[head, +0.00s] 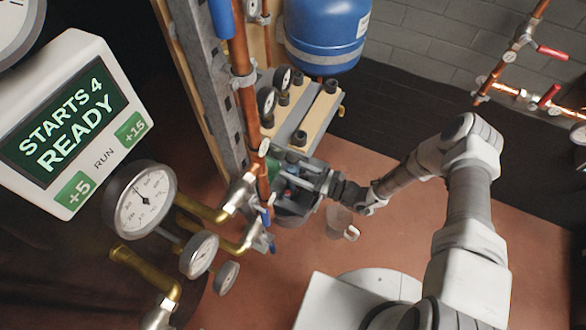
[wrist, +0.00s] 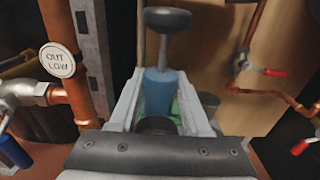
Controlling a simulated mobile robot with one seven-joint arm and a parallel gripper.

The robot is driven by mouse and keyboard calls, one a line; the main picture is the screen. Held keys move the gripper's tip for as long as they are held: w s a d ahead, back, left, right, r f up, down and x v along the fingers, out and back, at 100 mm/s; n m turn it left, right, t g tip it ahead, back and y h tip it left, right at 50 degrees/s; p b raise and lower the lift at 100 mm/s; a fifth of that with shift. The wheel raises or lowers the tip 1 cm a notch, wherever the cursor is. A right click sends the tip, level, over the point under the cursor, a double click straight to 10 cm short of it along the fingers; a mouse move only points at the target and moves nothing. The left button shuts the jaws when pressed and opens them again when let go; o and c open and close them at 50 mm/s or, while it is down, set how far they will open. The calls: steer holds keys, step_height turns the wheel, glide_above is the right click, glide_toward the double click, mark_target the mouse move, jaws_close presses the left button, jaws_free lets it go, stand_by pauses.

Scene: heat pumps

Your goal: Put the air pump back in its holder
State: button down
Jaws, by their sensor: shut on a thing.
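The air pump (wrist: 158,84) shows in the wrist view as a blue cylinder with a dark grey rounded knob on top. It stands roughly upright between the two pale fingers of my gripper (wrist: 160,108), which is shut on it. Its lower end is hidden by the fingers and the gripper body. In the head view my gripper (head: 298,178) is beside the copper riser, above a round grey thing (head: 300,214); the pump is mostly hidden there. I cannot tell for sure which thing is the holder, or whether the pump touches it.
A copper pipe (wrist: 66,75) with an "OUT" tag and a grey strut stand close left of my gripper. Red-handled valves (wrist: 275,72) are at right. A blue tank (head: 325,38), gauges (head: 140,201) and a "STARTS 4 READY" panel (head: 70,125) surround the place. Open floor lies right.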

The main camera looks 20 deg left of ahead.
stand_by(0.3)
steer(key=shift+c, duration=1.4)
jaws_free()
steer(key=shift+f, duration=0.1)
steer(key=d, duration=0.8)
steer(key=shift+s+d, duration=0.2)
steer(key=shift+s, duration=0.15)
